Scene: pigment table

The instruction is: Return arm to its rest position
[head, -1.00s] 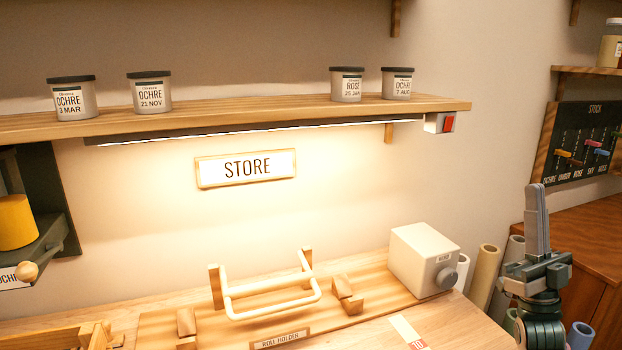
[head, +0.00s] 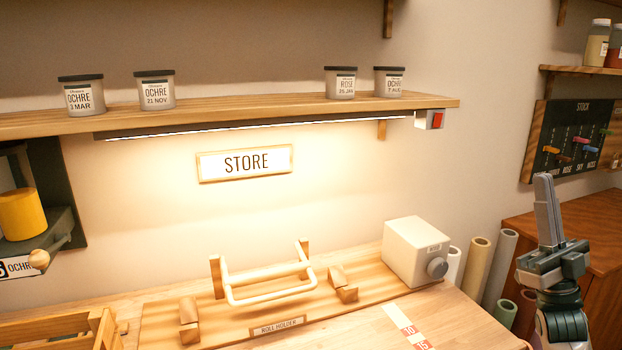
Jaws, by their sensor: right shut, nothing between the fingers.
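My right gripper (head: 546,212) is at the right of the head view, pointing up. Its two grey fingers are together with nothing between them. It stands in front of the wooden cabinet and the rolls, to the right of the white box, apart from the shelf. My left gripper is not in view.
A shelf (head: 280,115) holds several lidded jars above a STORE sign (head: 245,163). A roll holder (head: 262,280) and a white box (head: 416,252) stand on the table. Rolls (head: 473,262) stand beside a wooden cabinet (head: 605,215). A stock board (head: 572,141) hangs at right.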

